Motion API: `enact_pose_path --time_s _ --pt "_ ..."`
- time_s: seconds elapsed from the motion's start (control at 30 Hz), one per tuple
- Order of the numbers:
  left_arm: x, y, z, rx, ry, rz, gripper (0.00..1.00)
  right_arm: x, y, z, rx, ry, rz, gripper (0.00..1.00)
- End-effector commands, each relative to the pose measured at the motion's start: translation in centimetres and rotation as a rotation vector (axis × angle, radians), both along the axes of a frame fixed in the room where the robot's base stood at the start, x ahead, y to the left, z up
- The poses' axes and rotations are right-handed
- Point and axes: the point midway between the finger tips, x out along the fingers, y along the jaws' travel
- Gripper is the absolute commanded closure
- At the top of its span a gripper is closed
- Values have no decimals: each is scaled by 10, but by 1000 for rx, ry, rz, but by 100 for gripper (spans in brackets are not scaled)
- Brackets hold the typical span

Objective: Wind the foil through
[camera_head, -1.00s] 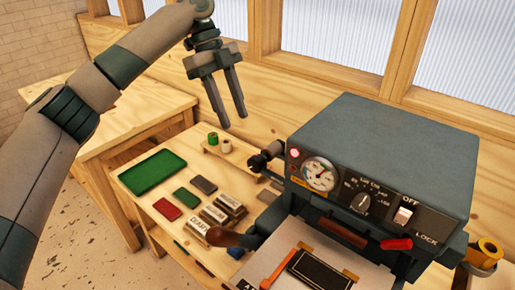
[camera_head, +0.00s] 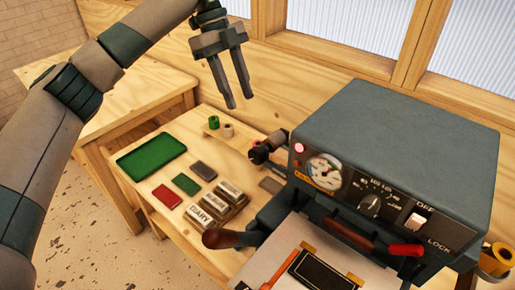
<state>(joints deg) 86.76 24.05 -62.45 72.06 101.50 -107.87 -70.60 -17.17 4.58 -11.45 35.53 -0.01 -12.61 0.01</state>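My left gripper (camera_head: 240,102) hangs in the upper middle, fingers pointing down, apart and empty. It is above the bench, behind and left of the hot-foil machine (camera_head: 405,140). A green foil roll (camera_head: 214,122) and a pale roll (camera_head: 227,130) stand on a small wooden stand, with a reddish one (camera_head: 257,142) partly hidden beside the machine. A gold roll (camera_head: 497,257) sits at the machine's right side, cut by the picture edge. No foil strip can be made out running through the machine. My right gripper is not in view.
A green tray (camera_head: 151,155), a red block (camera_head: 167,197), a green block (camera_head: 186,184), a grey block (camera_head: 203,171) and lettered blocks (camera_head: 208,210) lie on the bench. A dark plate (camera_head: 325,272) lies in front.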

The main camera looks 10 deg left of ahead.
Motion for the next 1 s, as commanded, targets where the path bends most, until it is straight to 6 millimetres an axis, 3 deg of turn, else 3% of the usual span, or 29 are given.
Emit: enact_pose_path --time_s 0.27,0.8,1.0 --pt "-9 -11 -32 1 3 1 62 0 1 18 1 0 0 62" --pt "-30 -42 -119 0 4 1 62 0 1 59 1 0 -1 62" --pt "-34 -49 -142 0 2 1 62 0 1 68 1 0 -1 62"
